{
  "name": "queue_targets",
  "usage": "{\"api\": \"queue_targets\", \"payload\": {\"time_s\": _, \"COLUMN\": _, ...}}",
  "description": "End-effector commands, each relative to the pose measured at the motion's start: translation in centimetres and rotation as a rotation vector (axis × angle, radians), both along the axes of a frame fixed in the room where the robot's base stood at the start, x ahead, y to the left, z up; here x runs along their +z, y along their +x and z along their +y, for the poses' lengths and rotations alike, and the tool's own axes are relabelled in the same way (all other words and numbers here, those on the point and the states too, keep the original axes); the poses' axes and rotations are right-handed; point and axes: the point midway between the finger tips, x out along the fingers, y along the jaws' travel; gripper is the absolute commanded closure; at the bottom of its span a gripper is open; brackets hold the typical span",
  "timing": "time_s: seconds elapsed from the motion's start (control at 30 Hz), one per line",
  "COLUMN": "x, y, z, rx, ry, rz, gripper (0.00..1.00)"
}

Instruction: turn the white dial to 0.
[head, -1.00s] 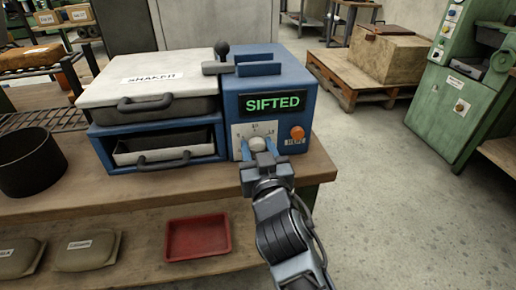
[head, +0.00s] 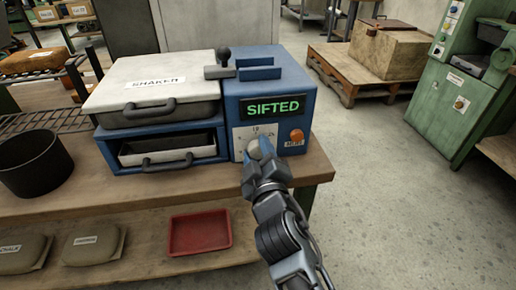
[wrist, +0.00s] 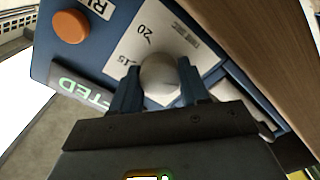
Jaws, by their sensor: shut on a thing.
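The white dial (wrist: 160,78) sits on a pale scale plate on the front of the blue shaker machine (head: 262,88). Numbers such as 15 and 20 show on the plate in the wrist view; the 0 mark and the dial's pointer cannot be made out. My gripper (head: 259,150) is at the dial, its two blue fingers on either side of it and shut on it. In the head view my fingers cover much of the dial (head: 254,148). The machine's green display (head: 273,109) reads SIFTED.
An orange button (head: 297,135) is just right of the dial. A white-lidded shaker box (head: 150,85) and an open drawer with a handle (head: 167,160) are to the left. A black pot (head: 33,165) stands at the bench's left. A red tray (head: 200,234) lies on the lower shelf.

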Motion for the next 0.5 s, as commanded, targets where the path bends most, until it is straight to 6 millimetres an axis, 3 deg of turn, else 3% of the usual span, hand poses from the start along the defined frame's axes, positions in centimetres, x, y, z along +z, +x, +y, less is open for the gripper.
{"api": "queue_targets", "payload": {"time_s": 0.5, "x": -0.1, "y": -0.08, "z": 0.14, "rx": 0.002, "ry": -0.134, "rz": -0.038, "gripper": 0.86}}
